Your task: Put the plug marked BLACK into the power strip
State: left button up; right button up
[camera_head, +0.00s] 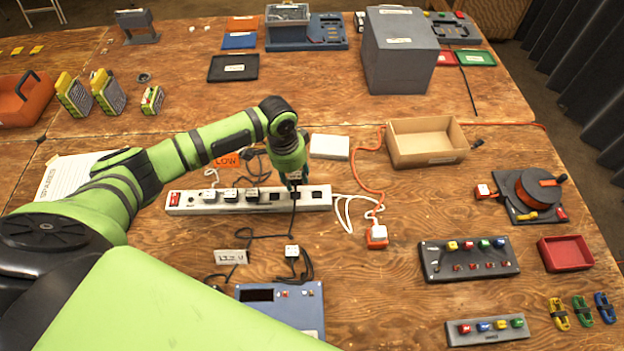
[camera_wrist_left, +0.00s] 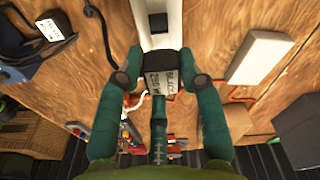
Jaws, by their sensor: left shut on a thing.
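The white power strip (camera_head: 222,206) lies across the middle of the table, with a red switch at its left end and several plugs along its left and middle part. My left gripper (camera_head: 293,181) is over its right part, pointing down. In the left wrist view my left gripper (camera_wrist_left: 161,80) is shut on a black plug (camera_wrist_left: 159,66) whose white label appears to read BLACK. The plug is over the white strip (camera_wrist_left: 144,40), and a dark socket (camera_wrist_left: 158,22) shows beside it. The contact between plug and strip is hidden. My right gripper is not in view.
A white block (camera_head: 329,147) and an open cardboard box (camera_head: 427,161) stand behind and to the right. An orange cord with a white-and-orange plug (camera_head: 377,236) lies right of the strip. A blue device (camera_head: 280,310) and loose black cables lie in front.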

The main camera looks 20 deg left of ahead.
aim_at(297, 198)
pick_arm(q)
jog(key=shift+s+a+f+b, duration=0.1)
jog(key=shift+a+f+b, duration=0.05)
jog(key=shift+f+b, duration=0.3)
notch_tip(297, 198, down, 4)
jog(key=b, duration=0.4)
jog(key=shift+f+b, duration=0.1)
jog(key=shift+b, duration=0.25)
jog(key=shift+f, duration=0.45)
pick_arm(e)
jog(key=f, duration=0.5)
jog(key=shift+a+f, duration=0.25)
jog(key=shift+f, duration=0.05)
pick_arm(q)
jog(key=shift+r+p, duration=0.1)
jog(key=shift+p, duration=1.05)
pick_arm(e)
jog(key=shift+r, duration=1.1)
pick_arm(q)
jog(key=shift+f, duration=0.5)
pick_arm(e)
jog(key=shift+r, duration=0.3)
pick_arm(q)
jog(key=shift+f, duration=0.1)
